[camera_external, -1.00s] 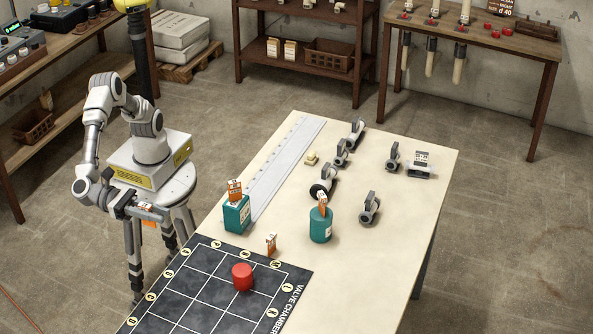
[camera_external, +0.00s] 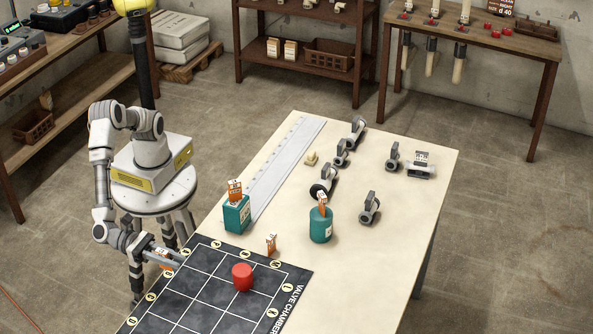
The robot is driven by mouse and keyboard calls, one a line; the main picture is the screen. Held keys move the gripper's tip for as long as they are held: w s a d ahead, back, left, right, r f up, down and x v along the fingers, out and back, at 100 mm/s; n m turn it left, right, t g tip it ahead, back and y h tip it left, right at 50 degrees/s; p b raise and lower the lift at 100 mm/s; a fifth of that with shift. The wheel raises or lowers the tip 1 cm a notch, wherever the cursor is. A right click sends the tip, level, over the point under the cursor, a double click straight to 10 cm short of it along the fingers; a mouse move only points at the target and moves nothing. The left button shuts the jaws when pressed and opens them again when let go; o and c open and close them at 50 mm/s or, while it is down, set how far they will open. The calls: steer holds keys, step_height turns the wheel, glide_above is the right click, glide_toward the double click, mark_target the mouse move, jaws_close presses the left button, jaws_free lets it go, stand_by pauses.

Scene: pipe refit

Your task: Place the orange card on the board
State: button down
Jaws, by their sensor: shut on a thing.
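My gripper (camera_external: 172,258) is at the left edge of the black gridded board (camera_external: 200,314), beside its lettered rim. It is shut on a small orange and white card (camera_external: 166,266), which is partly hidden by the fingers. The board lies at the near left of the table, has white grid lines and round letter marks, and reads "VALVE CHAMBER" along its right side. A red cylinder (camera_external: 242,277) stands on the board.
Other orange cards show in a teal box (camera_external: 236,215), in a teal round container (camera_external: 320,226) and upright on the table (camera_external: 270,244) just beyond the board. A pale ruled strip (camera_external: 285,166) and several grey clamps lie farther back. Most board squares are clear.

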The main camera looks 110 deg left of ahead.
steer(key=w+f, duration=0.1)
steer(key=w, duration=0.1)
steer(key=w+a+f+b, duration=0.1)
steer(key=w, duration=0.1)
steer(key=w+f, duration=0.2)
steer(key=shift+w+a+f+b, duration=0.1)
steer(key=shift+w+a+b, duration=0.05)
steer(key=shift+a+b, duration=0.2)
steer(key=shift+f+b, duration=0.7)
steer(key=shift+f, duration=1.2)
steer(key=shift+f, duration=0.15)
steer(key=c, duration=0.8)
jaws_free()
steer(key=s+p, duration=0.2)
steer(key=s, duration=1)
